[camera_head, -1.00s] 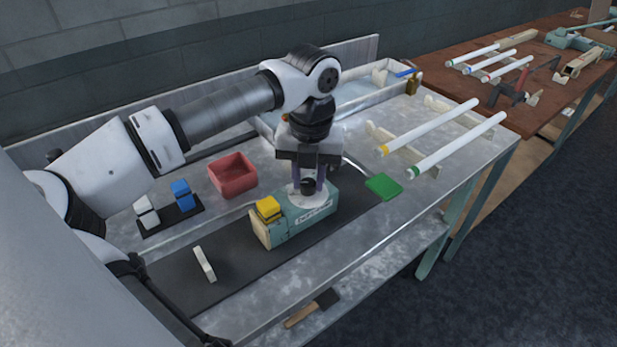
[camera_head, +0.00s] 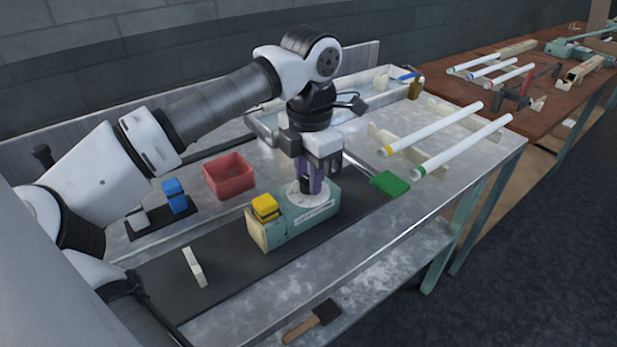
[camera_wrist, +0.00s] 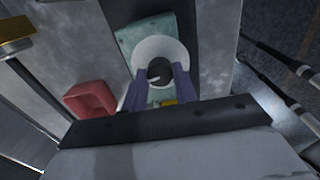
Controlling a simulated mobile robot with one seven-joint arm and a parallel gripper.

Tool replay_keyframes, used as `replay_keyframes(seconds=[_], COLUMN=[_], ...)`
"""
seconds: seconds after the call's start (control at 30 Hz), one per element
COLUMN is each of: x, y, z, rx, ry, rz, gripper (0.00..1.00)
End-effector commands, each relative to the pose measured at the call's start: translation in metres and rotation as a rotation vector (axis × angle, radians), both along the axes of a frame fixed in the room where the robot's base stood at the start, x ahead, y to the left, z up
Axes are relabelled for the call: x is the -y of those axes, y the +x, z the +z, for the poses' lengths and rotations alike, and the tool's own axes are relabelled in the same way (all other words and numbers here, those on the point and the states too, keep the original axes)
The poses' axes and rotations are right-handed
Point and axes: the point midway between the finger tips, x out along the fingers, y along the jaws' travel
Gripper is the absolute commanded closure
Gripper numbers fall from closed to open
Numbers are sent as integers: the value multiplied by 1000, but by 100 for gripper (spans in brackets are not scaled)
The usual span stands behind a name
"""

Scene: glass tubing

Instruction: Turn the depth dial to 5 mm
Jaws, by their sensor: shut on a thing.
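The depth dial is a black knob (camera_wrist: 157,73) on a round white plate (camera_wrist: 162,50), on top of a pale green box (camera_head: 275,228). In the head view the plate (camera_head: 296,194) shows around the fingertips, and the knob is mostly hidden between them. My gripper (camera_head: 308,187) points straight down, its purple fingers shut on the knob. In the wrist view the fingers (camera_wrist: 152,84) stand on either side of the knob, and a light pointer mark shows on it. The scale numbers are too small to read.
A yellow block (camera_head: 265,206) sits on the box's left end. The box stands on a dark mat (camera_head: 215,268).

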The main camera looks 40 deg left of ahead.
Motion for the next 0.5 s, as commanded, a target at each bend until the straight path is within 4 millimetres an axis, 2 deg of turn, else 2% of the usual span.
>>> replay_keyframes(seconds=[0.2, 0.5], x=[0, 0], y=[0, 0], z=[-1, -1], rx=[0, -2], ry=[-1, 0], rz=[-106, -166], gripper=[94, 94])
